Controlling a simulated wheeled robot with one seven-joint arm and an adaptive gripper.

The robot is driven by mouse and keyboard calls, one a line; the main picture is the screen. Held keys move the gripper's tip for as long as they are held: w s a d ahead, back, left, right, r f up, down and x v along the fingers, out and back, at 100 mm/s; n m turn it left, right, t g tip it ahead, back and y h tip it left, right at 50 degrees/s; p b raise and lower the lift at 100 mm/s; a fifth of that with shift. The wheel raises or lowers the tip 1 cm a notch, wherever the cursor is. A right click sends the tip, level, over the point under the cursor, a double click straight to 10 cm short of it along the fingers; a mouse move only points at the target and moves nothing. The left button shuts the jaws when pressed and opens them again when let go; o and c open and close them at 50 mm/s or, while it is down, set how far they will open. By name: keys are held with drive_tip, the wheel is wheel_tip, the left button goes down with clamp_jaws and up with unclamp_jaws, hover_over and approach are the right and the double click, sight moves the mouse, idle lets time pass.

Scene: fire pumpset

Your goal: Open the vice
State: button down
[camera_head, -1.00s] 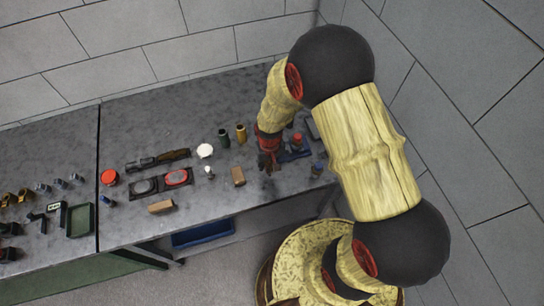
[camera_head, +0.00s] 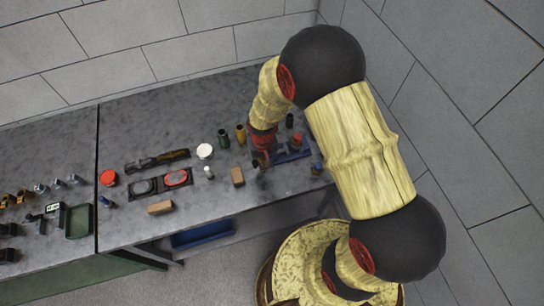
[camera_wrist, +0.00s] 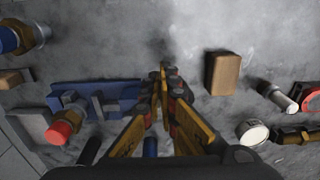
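The vice, with a blue base (camera_head: 293,156), stands near the right end of the bench, partly hidden by my arm in the head view. In the wrist view, its long blue body (camera_wrist: 95,92) with grey jaws lies just left of my fingers. My gripper (camera_head: 259,163) is low over the bench, beside the vice's left end in the head view. In the wrist view, the tips of my gripper (camera_wrist: 160,76) are almost together, and nothing shows held between them. The right end of the vice is hidden behind the fingers, so contact cannot be told.
A wooden block (camera_head: 237,176) lies left of my gripper. A red-capped item (camera_wrist: 60,131) stands close by the vice. A wall rises on the right.

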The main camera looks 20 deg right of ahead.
sight(254, 161)
drive_tip(key=shift+a, duration=0.7)
drive_tip(key=shift+w+a, duration=0.1)
drive_tip(key=shift+w, duration=0.1)
drive_tip(key=shift+w+a, duration=0.65)
drive_tip(key=shift+w, duration=0.1)
drive_tip(key=shift+w+b, duration=0.1)
drive_tip(key=shift+b, duration=0.2)
drive_tip(key=shift+w+a, duration=0.35)
drive_tip(key=shift+w, duration=0.25)
drive_tip(key=shift+s+d, duration=0.15)
drive_tip(key=shift+s, duration=0.1)
